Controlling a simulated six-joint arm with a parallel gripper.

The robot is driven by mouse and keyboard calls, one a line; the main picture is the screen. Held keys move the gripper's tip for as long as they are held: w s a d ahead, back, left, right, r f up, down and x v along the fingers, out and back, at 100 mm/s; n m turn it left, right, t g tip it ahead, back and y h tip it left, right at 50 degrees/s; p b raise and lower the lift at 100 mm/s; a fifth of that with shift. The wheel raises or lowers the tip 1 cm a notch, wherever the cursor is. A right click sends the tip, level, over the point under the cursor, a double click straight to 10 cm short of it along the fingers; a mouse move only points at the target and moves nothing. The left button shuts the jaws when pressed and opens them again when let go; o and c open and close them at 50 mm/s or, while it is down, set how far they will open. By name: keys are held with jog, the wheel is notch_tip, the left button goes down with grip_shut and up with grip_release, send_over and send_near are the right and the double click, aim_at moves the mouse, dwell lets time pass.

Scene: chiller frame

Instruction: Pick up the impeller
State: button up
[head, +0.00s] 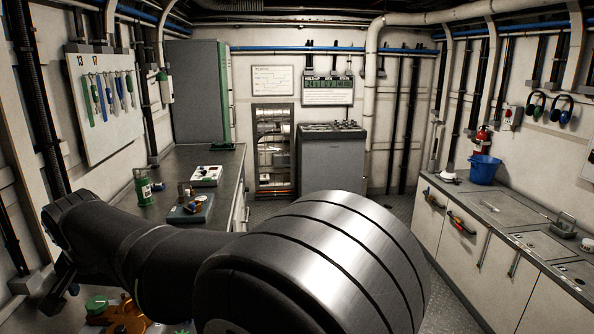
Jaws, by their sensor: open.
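I cannot pick out the impeller with certainty in the head view. An orange part (127,318) with a green cap (97,304) shows at the lower left edge, mostly cut off and partly behind my arm; I cannot tell what it is. My own dark arm links and a large silver-banded joint fill the lower middle and hide much of what lies behind. My gripper is not in view.
A counter (205,160) on the left bears a green can (143,187), a white box with knobs (206,176) and a blue-grey tray device (190,210). A blue bucket (484,170) stands on the right counter (515,212). A grey cabinet (331,160) stands at the back.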

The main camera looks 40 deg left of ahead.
jog(key=shift+d+r, duration=0.2)
jog(key=shift+r, duration=0.2)
jog(key=shift+c, duration=0.2)
jog(key=c, duration=0.6)
jog(key=shift+c, duration=0.2)
jog(key=w+a+f+n+g+h, duration=0.1)
jog(key=w+a+f+n+h, duration=0.3)
jog(key=w, duration=0.8)
jog(key=w+a+f+n, duration=0.25)
jog(key=w+a, duration=0.35)
jog(key=w, duration=0.6)
jog(key=f, duration=1.6)
jog(key=shift+s+a, duration=0.1)
jog(key=shift+s, duration=0.3)
